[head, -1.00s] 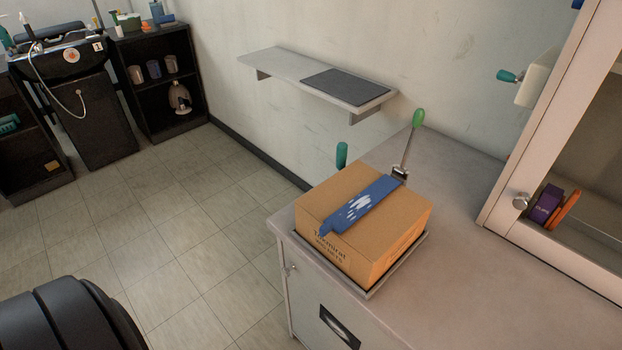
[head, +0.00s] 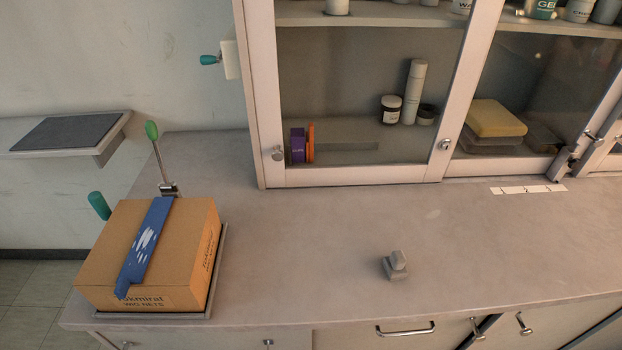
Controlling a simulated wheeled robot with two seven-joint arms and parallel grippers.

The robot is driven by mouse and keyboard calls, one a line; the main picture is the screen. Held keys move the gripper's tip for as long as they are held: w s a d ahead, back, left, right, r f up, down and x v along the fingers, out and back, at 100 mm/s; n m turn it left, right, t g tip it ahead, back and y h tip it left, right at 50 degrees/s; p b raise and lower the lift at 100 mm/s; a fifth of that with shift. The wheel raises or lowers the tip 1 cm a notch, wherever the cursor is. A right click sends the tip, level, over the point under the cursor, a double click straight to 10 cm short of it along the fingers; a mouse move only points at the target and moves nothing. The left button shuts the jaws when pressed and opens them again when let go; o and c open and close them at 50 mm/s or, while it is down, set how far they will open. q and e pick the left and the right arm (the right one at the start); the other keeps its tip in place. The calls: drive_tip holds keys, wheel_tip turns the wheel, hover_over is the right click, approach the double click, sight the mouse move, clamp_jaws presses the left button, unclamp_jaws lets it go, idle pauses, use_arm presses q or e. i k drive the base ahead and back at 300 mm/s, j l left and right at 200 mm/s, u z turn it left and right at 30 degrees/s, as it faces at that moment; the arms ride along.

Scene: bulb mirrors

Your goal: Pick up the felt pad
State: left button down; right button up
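A flat dark grey pad (head: 66,132) lies on the wall shelf (head: 118,124) at the left in the head view. It may be the felt pad, but I cannot confirm the material. A yellow block-like pad (head: 495,118) sits on a grey piece inside the glass-fronted cabinet at the right. Neither of my grippers is in view.
A cardboard box (head: 190,255) under a blue strap (head: 150,245) sits in a clamp tray on the counter (head: 310,250). A small grey block (head: 395,265) stands mid-counter. The cabinet (head: 355,176) lines the back. Most of the counter is clear.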

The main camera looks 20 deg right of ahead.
sight(394, 264)
drive_tip(key=l+z, duration=0.1)
drive_tip(key=z, duration=1.15)
